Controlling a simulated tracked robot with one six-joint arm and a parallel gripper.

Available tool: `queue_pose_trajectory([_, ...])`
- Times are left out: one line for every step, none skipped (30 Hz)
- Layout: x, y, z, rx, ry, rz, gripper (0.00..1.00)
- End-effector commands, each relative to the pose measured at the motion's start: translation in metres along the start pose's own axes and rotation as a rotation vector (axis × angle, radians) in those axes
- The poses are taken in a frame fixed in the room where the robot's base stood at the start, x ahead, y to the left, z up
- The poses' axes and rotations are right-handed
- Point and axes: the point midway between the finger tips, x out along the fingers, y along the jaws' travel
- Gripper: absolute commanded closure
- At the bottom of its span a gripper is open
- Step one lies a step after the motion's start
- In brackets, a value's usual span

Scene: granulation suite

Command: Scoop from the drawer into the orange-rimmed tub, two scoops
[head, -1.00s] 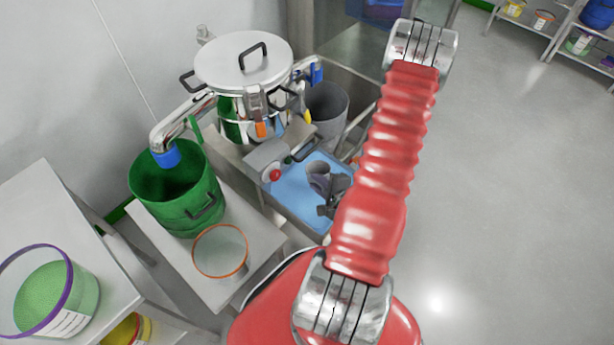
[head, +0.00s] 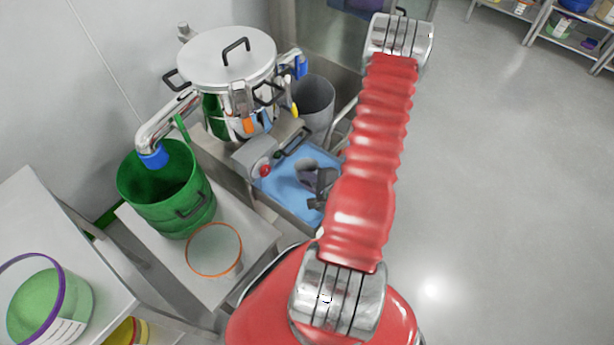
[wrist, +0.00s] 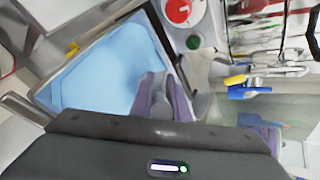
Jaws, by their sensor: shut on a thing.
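The drawer (head: 279,190) is pulled out below the steel vessel and is light blue inside; the blue interior also fills the left of the wrist view (wrist: 100,72). My gripper (head: 322,181) is over the drawer's right part, its fingers pointing down into it. In the wrist view its two purple-grey fingers (wrist: 160,92) are shut on a grey scoop (head: 306,168). The scoop's contents and whether it touches the blue are hidden. The orange-rimmed tub (head: 214,276) stands on a low bench left of the drawer; it looks clear, with no coloured contents visible.
A green bin (head: 160,205) stands beside the tub, under a steel pipe (head: 168,122). The lidded steel vessel (head: 228,60) and a grey bucket (head: 315,105) are behind the drawer. A purple-rimmed tub (head: 45,310) is at left. The floor at right is clear.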

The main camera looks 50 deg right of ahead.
Motion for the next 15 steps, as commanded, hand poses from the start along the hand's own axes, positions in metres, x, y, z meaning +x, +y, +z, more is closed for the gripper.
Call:
queue_pose_trajectory([0.002,0.002,-0.001,0.001,0.000,0.004,1.00])
queue_pose_trajectory([0.003,0.003,-0.001,0.002,0.001,0.007,1.00])
queue_pose_trajectory([0.004,0.004,-0.002,0.004,0.002,0.010,1.00])
queue_pose_trajectory([0.005,0.005,-0.003,0.005,0.002,0.013,1.00])
queue_pose_trajectory([0.005,0.006,-0.003,0.006,0.003,0.015,1.00])
queue_pose_trajectory([0.007,0.008,-0.004,0.007,0.003,0.019,1.00])
queue_pose_trajectory([0.008,0.009,-0.004,0.008,0.003,0.022,1.00])
queue_pose_trajectory([0.009,0.010,-0.005,0.009,0.004,0.024,1.00])
queue_pose_trajectory([0.010,0.011,-0.006,0.010,0.005,0.028,1.00])
queue_pose_trajectory([0.011,0.012,-0.006,0.011,0.005,0.031,1.00])
queue_pose_trajectory([0.012,0.013,-0.007,0.011,0.006,0.033,1.00])
queue_pose_trajectory([0.013,0.014,-0.008,0.013,0.006,0.037,1.00])
queue_pose_trajectory([0.014,0.015,-0.008,0.014,0.007,0.040,1.00])
queue_pose_trajectory([0.015,0.016,-0.009,0.015,0.007,0.042,1.00])
queue_pose_trajectory([0.016,0.018,-0.009,0.016,0.008,0.046,1.00])
